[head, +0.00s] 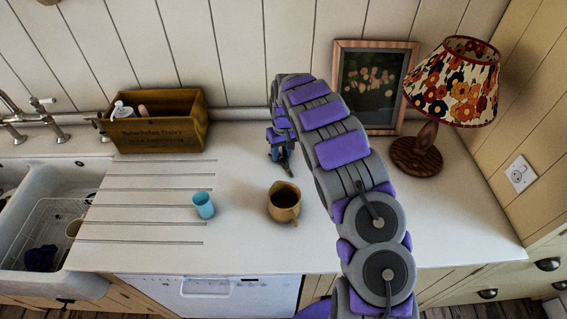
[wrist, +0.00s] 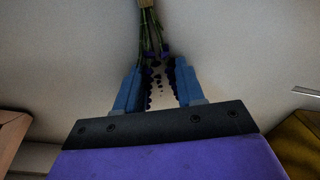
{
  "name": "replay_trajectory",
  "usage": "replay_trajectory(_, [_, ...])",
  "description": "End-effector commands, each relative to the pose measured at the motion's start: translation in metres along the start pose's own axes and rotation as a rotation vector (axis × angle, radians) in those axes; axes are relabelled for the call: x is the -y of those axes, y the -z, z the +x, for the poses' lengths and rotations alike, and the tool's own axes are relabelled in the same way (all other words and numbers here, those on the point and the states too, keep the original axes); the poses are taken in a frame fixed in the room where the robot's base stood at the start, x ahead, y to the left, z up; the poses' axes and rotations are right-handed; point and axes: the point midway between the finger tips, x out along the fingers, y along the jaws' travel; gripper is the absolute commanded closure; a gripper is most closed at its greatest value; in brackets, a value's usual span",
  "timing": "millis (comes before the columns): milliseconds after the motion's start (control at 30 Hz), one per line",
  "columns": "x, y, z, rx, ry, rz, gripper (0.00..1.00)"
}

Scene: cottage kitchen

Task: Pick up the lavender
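The lavender (wrist: 148,38) shows in the wrist view as green stems with dark purple flower heads, tied with a tan band at the top edge. Its flower heads lie between the two blue fingers of my gripper (wrist: 158,68). The fingers are apart, with a gap visible between them; I cannot tell whether either touches the flowers. In the head view my gripper (head: 281,154) is low over the white counter, partly behind my arm. I cannot make out the lavender in that view.
On the counter (head: 240,235) stand a tan jug (head: 284,203), a blue cup (head: 203,205), a wooden crate (head: 158,137), a framed picture (head: 370,85) and a floral lamp (head: 455,85). A sink (head: 20,255) is at left. The counter's right front is clear.

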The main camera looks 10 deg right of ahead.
Motion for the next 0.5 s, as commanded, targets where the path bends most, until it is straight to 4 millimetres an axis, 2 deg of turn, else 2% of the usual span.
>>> replay_trajectory(33, [0.0002,0.0000,0.0001,0.000,0.000,0.000,0.68])
replay_trajectory(367, [0.0002,-0.0002,0.0000,0.001,0.000,0.000,0.99])
replay_trajectory(500, [0.0002,-0.0002,-0.0001,0.000,0.000,0.000,1.00])
